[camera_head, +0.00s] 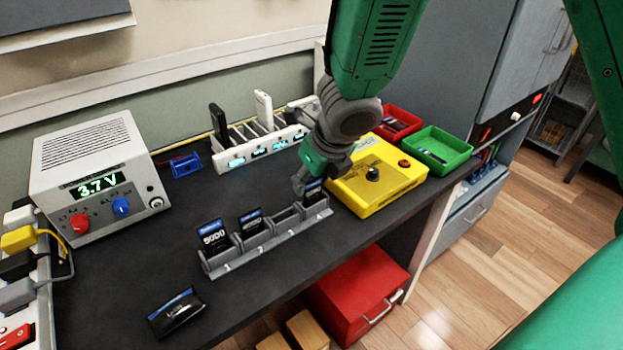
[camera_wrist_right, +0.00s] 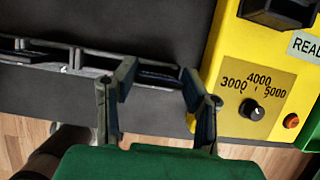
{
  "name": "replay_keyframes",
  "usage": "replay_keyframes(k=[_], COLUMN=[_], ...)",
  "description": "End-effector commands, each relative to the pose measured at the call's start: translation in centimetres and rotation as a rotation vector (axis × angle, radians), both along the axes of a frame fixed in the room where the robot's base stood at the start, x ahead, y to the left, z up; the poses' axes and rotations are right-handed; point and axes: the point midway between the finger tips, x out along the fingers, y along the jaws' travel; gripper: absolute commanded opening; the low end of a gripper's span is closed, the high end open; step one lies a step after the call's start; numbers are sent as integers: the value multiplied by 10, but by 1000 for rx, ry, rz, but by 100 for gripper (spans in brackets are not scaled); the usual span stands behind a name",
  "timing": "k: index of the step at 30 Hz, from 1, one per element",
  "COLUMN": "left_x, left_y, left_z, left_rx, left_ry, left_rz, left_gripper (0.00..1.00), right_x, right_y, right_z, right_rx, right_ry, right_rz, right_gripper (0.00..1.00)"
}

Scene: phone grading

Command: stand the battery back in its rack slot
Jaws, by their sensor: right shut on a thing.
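The grey rack (camera_head: 262,243) stands on the dark bench, and its edge shows in the wrist view (camera_wrist_right: 50,58). My right gripper (camera_head: 312,182) is low over the rack's right end, shut on a dark battery with a blue label (camera_head: 313,192). This battery is upright at the rightmost slot; whether it is fully seated I cannot tell. In the wrist view its thin top edge (camera_wrist_right: 155,77) lies between the two fingers (camera_wrist_right: 158,88). A battery marked 5000 (camera_head: 213,238) and another battery (camera_head: 250,222) stand in the left slots. The slot between appears empty. My left gripper is out of view.
A yellow tester (camera_head: 385,190) with a dial stands close right of the rack. A white charger (camera_head: 262,150) is behind. Red (camera_head: 402,112) and green (camera_head: 440,140) trays stand beyond. A power supply (camera_head: 95,165) is left.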

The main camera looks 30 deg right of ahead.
Motion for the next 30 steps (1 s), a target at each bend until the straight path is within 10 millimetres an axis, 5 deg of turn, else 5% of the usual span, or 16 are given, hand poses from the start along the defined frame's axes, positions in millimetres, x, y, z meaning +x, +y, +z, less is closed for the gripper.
replay_keyframes(k=[5, 6, 7, 20, 30], left_x=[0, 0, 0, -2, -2], left_y=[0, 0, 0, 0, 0], left_z=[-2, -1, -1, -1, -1], left_rx=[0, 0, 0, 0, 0], left_ry=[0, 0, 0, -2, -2], left_rz=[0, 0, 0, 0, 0], left_gripper=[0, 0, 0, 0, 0], right_x=[0, 0, 0, -1, -13], right_y=[0, 0, 0, 0, -1], right_z=[-3, -2, -2, 1, 34], right_rx=[0, 0, 0, 1, 8], right_ry=[0, 0, 0, 1, -3], right_rz=[1, 1, 1, -3, -3], right_gripper=[5, 52, 63, 63, 63])
